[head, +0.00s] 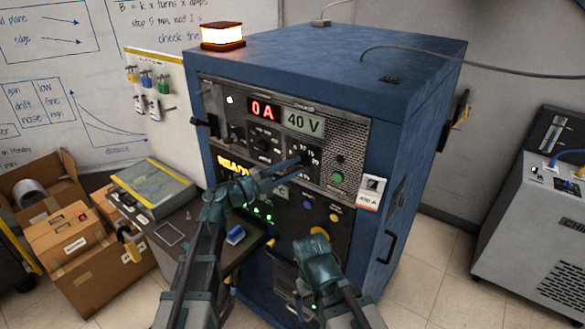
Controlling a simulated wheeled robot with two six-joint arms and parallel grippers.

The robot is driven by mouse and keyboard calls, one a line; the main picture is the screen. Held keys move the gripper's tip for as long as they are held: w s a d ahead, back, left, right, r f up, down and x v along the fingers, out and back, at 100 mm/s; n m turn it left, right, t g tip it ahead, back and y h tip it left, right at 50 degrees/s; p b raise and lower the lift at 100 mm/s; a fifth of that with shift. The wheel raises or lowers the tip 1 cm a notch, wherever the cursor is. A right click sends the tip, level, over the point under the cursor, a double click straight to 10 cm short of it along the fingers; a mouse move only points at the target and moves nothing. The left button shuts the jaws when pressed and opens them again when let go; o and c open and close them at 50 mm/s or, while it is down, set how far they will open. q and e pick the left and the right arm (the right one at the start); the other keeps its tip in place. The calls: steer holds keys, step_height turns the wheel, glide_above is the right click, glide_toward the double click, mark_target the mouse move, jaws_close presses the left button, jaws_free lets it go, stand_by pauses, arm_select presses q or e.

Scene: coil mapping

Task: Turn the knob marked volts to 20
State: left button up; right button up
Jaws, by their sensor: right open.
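A tall blue cabinet (330,60) has a dark front panel. A red display (263,109) reads 0 A, and a grey display (303,122) beside it reads 40 V. Below the 40 V display is a dial with small numbers (308,150), too small to read fully. My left gripper (299,162) reaches the lower left of this dial, and its fingers hide the knob there. I cannot tell whether they close on it. My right gripper (318,236) is open, lower down, in front of the lower panel near a yellow round part.
Another dial (263,144) sits left of the covered one. A green button (337,177) is to its right. A lit beacon (222,35) stands on top. A side table (195,215) and cardboard boxes (72,240) are at left; a grey machine (535,225) is at right.

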arm_select(q)
steer(key=shift+o, duration=1)
steer(key=b+v, duration=0.1)
steer(key=v, duration=1.2)
steer(key=shift+s+a+b, duration=0.25)
steer(key=shift+a+b, duration=0.05)
steer(key=shift+a, duration=0.05)
steer(key=shift+f, duration=0.1)
